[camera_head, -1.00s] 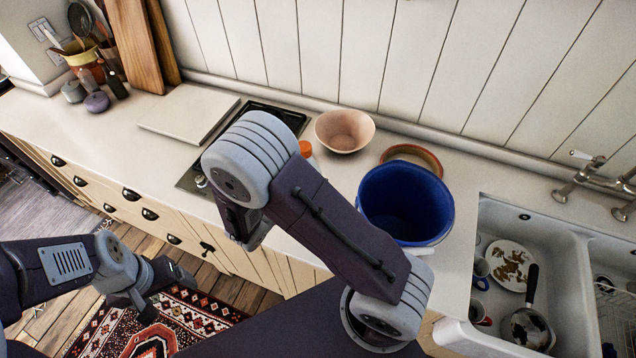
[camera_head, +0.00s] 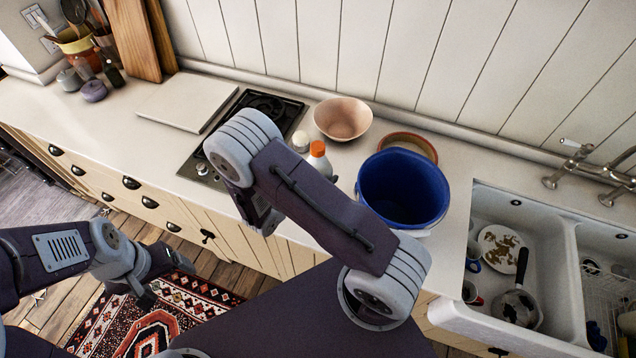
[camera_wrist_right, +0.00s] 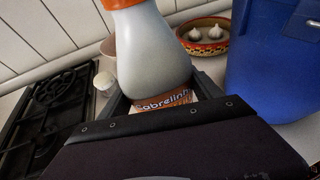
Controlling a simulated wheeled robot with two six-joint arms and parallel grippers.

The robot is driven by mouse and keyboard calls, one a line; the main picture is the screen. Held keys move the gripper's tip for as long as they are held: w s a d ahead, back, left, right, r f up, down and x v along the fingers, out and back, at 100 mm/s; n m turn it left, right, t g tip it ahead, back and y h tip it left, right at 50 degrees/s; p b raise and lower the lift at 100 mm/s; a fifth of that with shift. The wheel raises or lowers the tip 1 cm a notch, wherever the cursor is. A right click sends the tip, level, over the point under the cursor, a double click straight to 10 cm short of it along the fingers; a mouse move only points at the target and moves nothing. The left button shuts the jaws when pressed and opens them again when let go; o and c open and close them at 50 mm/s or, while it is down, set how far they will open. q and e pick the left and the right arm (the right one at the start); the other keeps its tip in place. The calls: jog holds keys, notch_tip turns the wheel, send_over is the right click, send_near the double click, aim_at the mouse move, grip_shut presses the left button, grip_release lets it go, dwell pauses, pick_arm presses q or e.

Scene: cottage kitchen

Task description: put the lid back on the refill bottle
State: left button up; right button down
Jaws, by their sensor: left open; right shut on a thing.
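The white refill bottle (camera_head: 320,164) with an orange top (camera_head: 318,148) shows behind my right forearm in the head view. In the right wrist view the bottle (camera_wrist_right: 153,50) stands between the fingers of my right gripper (camera_wrist_right: 162,96), which is shut on it around its brown printed label. The orange lid (camera_wrist_right: 122,3) shows on its top, cut off by the picture edge; whether it is seated fully I cannot tell. The bottle's base is hidden. My left gripper (camera_head: 166,280) is open and empty, out over the floor in front of the drawers.
A blue bucket (camera_head: 404,190) stands close right of the bottle. A pink bowl (camera_head: 342,118) and a terracotta dish (camera_head: 408,143) are behind. A small white container (camera_head: 300,141) stands beside the black hob (camera_head: 268,103). The sink (camera_head: 545,270) at right holds dishes.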

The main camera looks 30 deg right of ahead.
jog(key=shift+d+f, duration=0.15)
jog(key=shift+d, duration=0.1)
notch_tip(320, 180, down, 4)
jog(key=shift+a+r, duration=0.1)
jog(key=shift+a, duration=0.05)
jog(key=shift+f, duration=0.25)
jog(key=shift+c, duration=0.4)
grip_release()
jog(key=shift+r, duration=0.15)
